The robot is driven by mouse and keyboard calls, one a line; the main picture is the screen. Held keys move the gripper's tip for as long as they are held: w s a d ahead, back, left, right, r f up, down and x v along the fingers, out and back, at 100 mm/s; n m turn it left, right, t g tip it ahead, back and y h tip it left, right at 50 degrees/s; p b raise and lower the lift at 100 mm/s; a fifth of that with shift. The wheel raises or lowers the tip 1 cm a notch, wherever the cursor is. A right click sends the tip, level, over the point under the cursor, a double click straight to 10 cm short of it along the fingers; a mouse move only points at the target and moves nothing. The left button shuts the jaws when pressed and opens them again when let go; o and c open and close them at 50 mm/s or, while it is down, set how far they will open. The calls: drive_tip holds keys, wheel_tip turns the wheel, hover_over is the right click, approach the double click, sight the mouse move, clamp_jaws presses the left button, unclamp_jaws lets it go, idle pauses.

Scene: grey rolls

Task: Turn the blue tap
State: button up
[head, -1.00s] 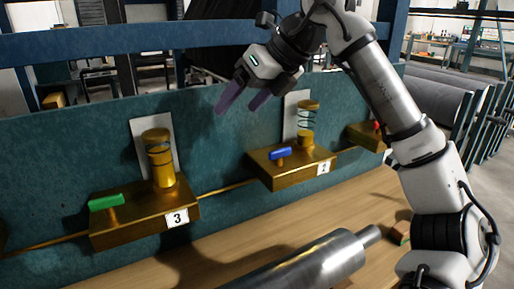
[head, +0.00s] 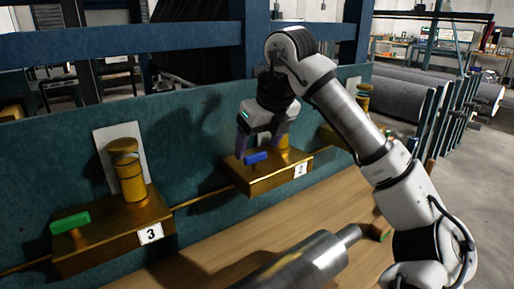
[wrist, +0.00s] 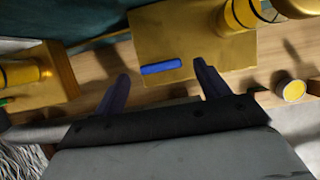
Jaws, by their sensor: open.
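The blue tap (head: 256,157) is a short blue handle on top of the brass block labelled 2 (head: 272,183), which is fixed along the teal panel. In the wrist view the blue tap (wrist: 161,66) lies crosswise between and just beyond the fingertips. My gripper (head: 262,148) is open, pointing down above the block, with its purple fingers around the handle's area. In the wrist view the two fingers of my gripper (wrist: 160,75) are apart with nothing held. Whether either finger touches the tap I cannot tell. My gripper hides much of the brass cylinder behind the tap.
A green tap (head: 70,223) sits on the brass block labelled 3 (head: 112,237) at the left, with a brass cylinder (head: 129,172) beside it. A brass pipe (head: 203,192) joins the blocks. A grey metal roller (head: 295,262) lies on the wooden bench (head: 205,248) in front.

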sight(255, 162)
drive_tip(key=shift+x, duration=1.15)
drive_tip(key=c, duration=1)
